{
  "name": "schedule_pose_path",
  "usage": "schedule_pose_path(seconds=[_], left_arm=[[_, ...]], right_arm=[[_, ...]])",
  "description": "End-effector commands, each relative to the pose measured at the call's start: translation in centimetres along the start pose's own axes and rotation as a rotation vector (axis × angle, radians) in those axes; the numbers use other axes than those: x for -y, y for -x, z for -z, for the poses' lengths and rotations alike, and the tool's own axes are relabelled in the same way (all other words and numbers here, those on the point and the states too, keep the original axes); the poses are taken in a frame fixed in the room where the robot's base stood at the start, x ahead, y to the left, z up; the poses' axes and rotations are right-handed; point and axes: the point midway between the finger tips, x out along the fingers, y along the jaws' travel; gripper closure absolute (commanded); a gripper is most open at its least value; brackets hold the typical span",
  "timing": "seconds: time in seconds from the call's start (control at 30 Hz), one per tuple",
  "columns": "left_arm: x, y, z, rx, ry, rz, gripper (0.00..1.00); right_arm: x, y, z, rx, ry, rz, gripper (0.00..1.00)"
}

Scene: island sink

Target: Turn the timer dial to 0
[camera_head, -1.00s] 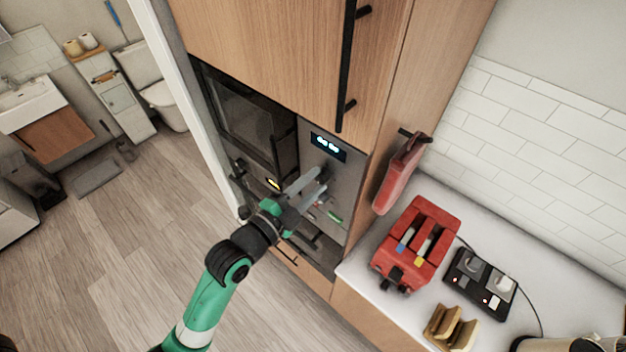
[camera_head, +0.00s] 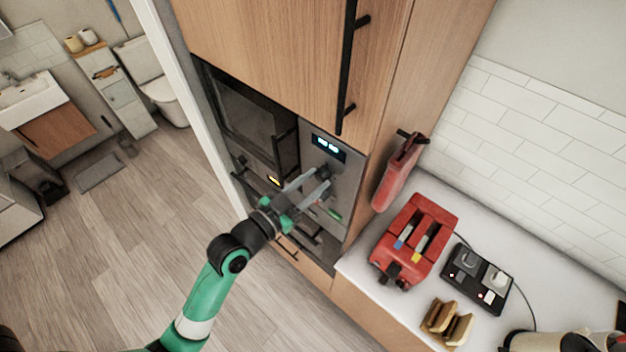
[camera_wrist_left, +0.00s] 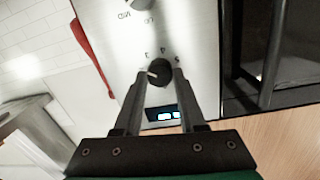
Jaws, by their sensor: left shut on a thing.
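The timer dial (camera_wrist_left: 159,72) is a round dark knob with a pale pointer mark, on the steel appliance panel (camera_head: 340,178). In the left wrist view the pointer mark faces the left finger, and printed digits such as 3, 4 and 5 lie around the dial's far side. My left gripper (camera_wrist_left: 161,76) has one finger on each side of the dial and is shut on it. In the head view the left gripper (camera_head: 320,180) is at the panel below the lit display (camera_head: 328,148), and its fingers hide the dial. My right gripper is not in view.
A dark oven door (camera_head: 240,110) is left of the panel. A red oven mitt (camera_head: 398,173) hangs on the cabinet side at right. A red toaster (camera_head: 425,230), a black switch box (camera_head: 476,279) and bread slices (camera_head: 445,322) are on the counter.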

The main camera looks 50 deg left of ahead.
Motion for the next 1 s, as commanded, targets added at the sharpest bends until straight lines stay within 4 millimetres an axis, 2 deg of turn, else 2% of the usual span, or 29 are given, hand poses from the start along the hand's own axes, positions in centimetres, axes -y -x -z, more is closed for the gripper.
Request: schedule_pose_path(seconds=[1.0], left_arm=[[0.0,0.0,-0.1,-0.036,0.962,-0.039,1.0]], right_arm=[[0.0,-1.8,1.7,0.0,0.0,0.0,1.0]])
